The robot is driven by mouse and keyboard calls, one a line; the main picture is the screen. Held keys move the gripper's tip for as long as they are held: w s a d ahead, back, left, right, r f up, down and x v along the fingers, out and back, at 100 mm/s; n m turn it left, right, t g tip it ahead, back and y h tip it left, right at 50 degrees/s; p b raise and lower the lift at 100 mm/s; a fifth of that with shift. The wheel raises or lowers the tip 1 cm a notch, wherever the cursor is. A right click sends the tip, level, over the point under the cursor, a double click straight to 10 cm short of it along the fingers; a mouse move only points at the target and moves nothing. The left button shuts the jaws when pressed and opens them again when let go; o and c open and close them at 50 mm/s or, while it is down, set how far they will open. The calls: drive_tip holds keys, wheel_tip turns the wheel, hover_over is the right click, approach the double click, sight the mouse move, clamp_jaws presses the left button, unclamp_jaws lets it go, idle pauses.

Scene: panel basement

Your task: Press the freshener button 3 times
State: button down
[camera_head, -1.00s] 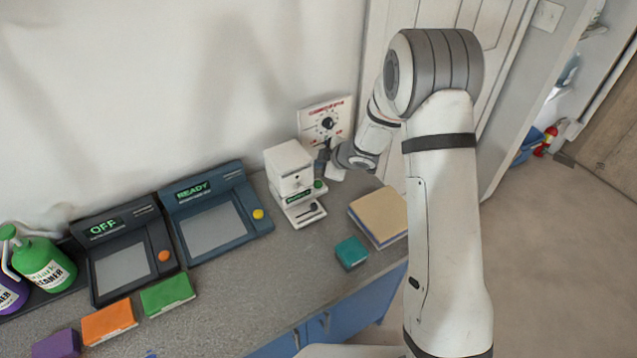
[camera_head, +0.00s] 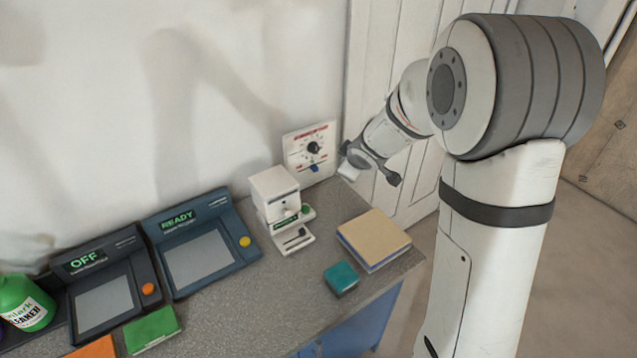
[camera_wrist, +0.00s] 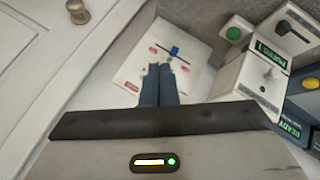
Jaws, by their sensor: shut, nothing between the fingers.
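No label readable as "freshener" shows. A white box-shaped device (camera_head: 276,194) stands on the counter against the wall, with a green button (camera_head: 305,209) and a small green display on its front. Its green button also shows at upper right in the wrist view (camera_wrist: 233,33). Right of it, a white panel (camera_head: 298,158) with a dark dial, red print and a blue knob (camera_head: 314,168) leans at the wall. My gripper (camera_wrist: 160,70) is shut and empty. Its tips point at the panel in the wrist view, just below the blue knob (camera_wrist: 174,51); contact cannot be told.
A tan-topped block (camera_head: 375,237) and a teal block (camera_head: 342,277) lie in front on the counter. A white door (camera_head: 385,90) stands behind my arm.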

drive_tip(key=s+d+r+m+g+h+b, duration=0.1)
drive_tip(key=s+d+r+m+h, duration=0.2)
drive_tip(key=s, duration=0.5)
drive_tip(key=s+d+r+m+g+b, duration=0.1)
drive_tip(key=s+d+r+m, duration=0.35)
drive_tip(key=s, duration=0.25)
drive_tip(key=s+f+m+g+y, duration=0.1)
drive_tip(key=s+m+g, duration=0.2)
drive_tip(key=s, duration=1.4)
drive_tip(key=shift+s+a+f+m+y+b, duration=0.2)
drive_tip(key=shift+a+m+y+b, duration=0.15)
drive_tip(key=shift+m, duration=0.3)
